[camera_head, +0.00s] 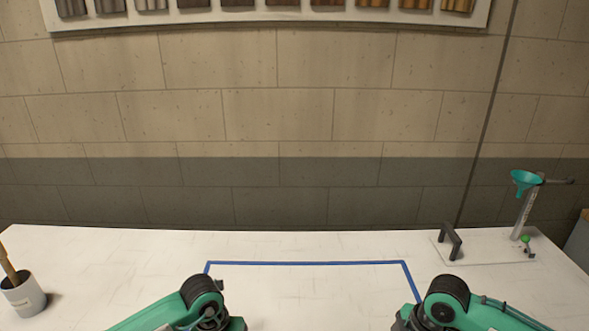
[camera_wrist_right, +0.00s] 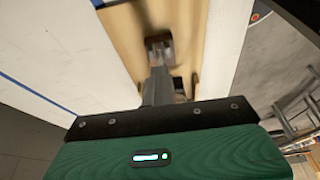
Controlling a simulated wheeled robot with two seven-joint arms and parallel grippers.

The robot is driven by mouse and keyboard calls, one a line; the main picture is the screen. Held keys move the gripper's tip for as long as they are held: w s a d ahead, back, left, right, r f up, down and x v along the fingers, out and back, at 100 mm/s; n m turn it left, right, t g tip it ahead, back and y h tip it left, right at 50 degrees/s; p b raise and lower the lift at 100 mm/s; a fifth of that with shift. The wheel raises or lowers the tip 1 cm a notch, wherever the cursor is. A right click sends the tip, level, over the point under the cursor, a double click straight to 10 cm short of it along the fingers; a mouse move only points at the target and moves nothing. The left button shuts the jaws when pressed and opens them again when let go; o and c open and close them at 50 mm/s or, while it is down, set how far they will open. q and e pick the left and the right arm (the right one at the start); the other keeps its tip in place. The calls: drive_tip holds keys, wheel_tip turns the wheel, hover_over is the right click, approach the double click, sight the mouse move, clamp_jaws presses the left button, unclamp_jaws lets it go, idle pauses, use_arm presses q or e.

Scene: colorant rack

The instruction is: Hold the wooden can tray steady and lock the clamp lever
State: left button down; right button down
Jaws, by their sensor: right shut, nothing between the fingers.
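In the right wrist view a pale wooden surface (camera_wrist_right: 125,38) lies beyond my right gripper (camera_wrist_right: 160,48); it may be part of the wooden can tray, but I cannot tell. The gripper is shut and empty, pointing toward that wood; whether it touches it is unclear. No can tray shows in the head view. A black upright handle (camera_head: 450,241) stands on a flat plate at the right of the table; I cannot tell whether it is the clamp lever. My left gripper is out of view; only arm links show at the bottom of the head view.
A blue tape outline (camera_head: 305,263) marks the middle of the white table (camera_head: 110,250), bare where it shows. A stand with a teal funnel (camera_head: 524,181) and a green knob (camera_head: 525,239) is at the right. A white cup (camera_head: 24,296) with a brush stands at the left.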

drive_tip(key=shift+d, duration=0.1)
drive_tip(key=shift+s+d, duration=0.1)
drive_tip(key=shift+d, duration=0.8)
drive_tip(key=shift+d, duration=0.1)
drive_tip(key=shift+s+d+r, duration=0.1)
drive_tip(key=shift+d, duration=0.8)
drive_tip(key=c, duration=2.2)
unclamp_jaws()
drive_tip(key=c, duration=1.7)
unclamp_jaws()
